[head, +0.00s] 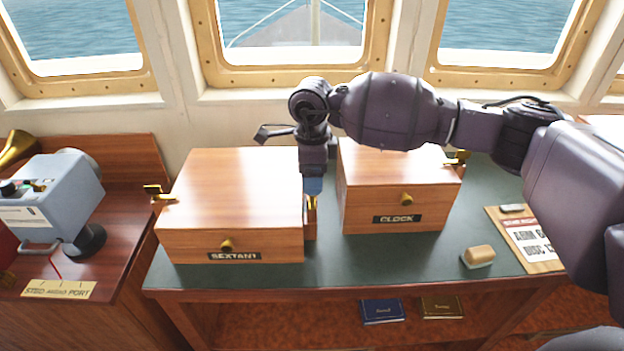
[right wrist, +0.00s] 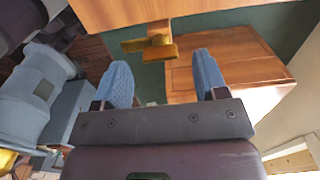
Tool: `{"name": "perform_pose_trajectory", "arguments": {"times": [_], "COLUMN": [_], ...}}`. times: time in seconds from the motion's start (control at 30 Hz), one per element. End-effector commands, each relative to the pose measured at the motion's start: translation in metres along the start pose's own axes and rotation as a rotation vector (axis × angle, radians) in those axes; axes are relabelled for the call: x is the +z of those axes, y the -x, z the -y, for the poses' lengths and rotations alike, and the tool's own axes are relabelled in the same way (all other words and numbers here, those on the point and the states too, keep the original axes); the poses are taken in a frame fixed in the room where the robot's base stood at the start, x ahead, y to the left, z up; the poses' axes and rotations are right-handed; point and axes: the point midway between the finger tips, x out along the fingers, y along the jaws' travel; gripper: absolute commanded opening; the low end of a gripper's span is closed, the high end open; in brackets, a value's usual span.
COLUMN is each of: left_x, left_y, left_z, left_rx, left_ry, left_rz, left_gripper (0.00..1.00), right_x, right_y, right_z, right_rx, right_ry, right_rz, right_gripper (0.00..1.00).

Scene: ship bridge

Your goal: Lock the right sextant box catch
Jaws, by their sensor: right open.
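The wooden sextant box (head: 232,190) stands on the green desk top, lid down, with its label and a brass knob on the front. Its left brass catch (head: 158,193) sticks out sideways. Its right brass catch (head: 310,203) is partly hidden below my right gripper (head: 313,187), which points down at the box's right side. In the right wrist view the brass catch (right wrist: 152,46) lies just beyond and between the blue fingertips of the gripper (right wrist: 164,68). The gripper is open and empty. Whether the catch is fastened cannot be told. My left gripper is out of view.
The clock box (head: 385,190) stands close on the right, leaving a narrow gap for my gripper. A tan block (head: 478,256) and a notice board (head: 530,240) lie further right. A grey-blue device (head: 55,195) stands left. Windows are behind. Desk (head: 330,262) is clear in front.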

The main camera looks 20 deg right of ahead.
Motion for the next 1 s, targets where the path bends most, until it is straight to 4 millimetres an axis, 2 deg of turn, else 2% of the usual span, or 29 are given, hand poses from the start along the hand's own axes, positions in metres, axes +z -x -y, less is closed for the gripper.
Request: {"name": "perform_pose_trajectory", "arguments": {"times": [0.2, 0.57, 0.9, 1.0], "left_x": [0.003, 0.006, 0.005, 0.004], "left_y": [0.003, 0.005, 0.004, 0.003], "left_z": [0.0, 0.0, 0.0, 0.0], "left_rx": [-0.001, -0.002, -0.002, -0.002], "left_ry": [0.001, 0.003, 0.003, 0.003], "left_rz": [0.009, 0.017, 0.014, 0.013], "left_gripper": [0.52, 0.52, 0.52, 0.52], "right_x": [0.001, 0.0, 0.0, 0.0], "right_y": [-0.019, -0.024, -0.024, -0.024], "right_z": [0.0, 0.0, 0.0, 0.0], "right_rx": [0.0, 0.0, 0.0, 0.0], "right_ry": [0.001, 0.0, 0.0, -0.002], "right_rz": [0.001, 0.002, 0.002, 0.002], "right_gripper": [0.66, 0.66, 0.17, 0.17]}}
